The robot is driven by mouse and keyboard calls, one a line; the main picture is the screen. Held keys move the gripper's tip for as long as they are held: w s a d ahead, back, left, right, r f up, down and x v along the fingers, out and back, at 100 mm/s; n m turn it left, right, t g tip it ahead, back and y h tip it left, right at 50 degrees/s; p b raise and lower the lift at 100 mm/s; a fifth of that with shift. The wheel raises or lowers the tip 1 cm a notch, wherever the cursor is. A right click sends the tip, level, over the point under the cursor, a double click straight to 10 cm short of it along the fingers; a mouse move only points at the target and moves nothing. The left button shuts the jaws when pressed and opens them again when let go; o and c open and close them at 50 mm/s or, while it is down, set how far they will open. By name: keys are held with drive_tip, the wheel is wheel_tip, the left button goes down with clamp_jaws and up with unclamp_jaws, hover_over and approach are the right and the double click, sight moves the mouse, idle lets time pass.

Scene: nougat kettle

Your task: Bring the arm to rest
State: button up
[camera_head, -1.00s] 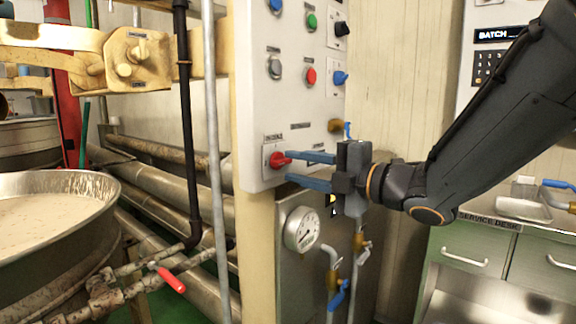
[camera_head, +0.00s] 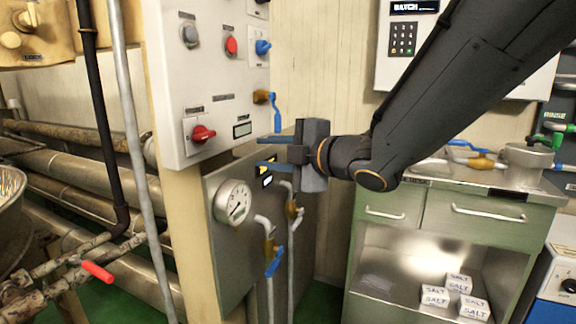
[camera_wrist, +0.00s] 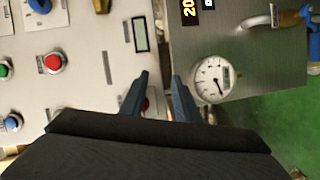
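My gripper (camera_head: 262,152) is in front of the control cabinet, its two blue fingers pointing left with a gap between them. It is open and nothing shows between the fingers in the head view. A red rotary knob (camera_head: 203,134) on the white panel lies to the left of the fingertips, apart from them in the picture. In the wrist view my gripper (camera_wrist: 158,82) also shows parted fingers, with part of the red knob (camera_wrist: 146,103) visible behind them. My dark arm reaches in from the upper right.
A pressure gauge (camera_head: 233,203) and a blue-handled valve (camera_head: 274,262) are below my gripper. A green service desk (camera_head: 448,206) with several salt boxes stands right. A red-handled pipe valve (camera_head: 97,271) is low left. Bare wall (camera_head: 325,75) is behind my gripper.

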drive_tip(key=s+d+f+m+g+h, duration=0.1)
drive_tip(key=s+d+f+m+h, duration=0.1)
drive_tip(key=d+f+m+h, duration=0.4)
drive_tip(key=s+d+f+m+g+h, duration=0.1)
drive_tip(key=s+d+f+m+h, duration=0.25)
drive_tip(key=d+f+m, duration=0.4)
drive_tip(key=s+d+f+m+g+h, duration=0.1)
drive_tip(key=s+f+m+g, duration=0.15)
drive_tip(key=s, duration=0.45)
drive_tip(key=s+d+f+m+g, duration=0.1)
drive_tip(key=s+d+m+g, duration=0.15)
drive_tip(key=s, duration=0.45)
drive_tip(key=s+d+f+m+g+h, duration=0.1)
drive_tip(key=s+f+m+g, duration=0.1)
drive_tip(key=s+m+g, duration=0.35)
drive_tip(key=d+r+m+t+p, duration=0.1)
drive_tip(key=d+r+p, duration=0.7)
drive_tip(key=p, duration=0.9)
drive_tip(key=shift+s+d+r+t, duration=0.2)
drive_tip(key=shift+s+r+t, duration=0.2)
drive_tip(key=shift+r, duration=0.2)
drive_tip(key=shift+a, duration=0.1)
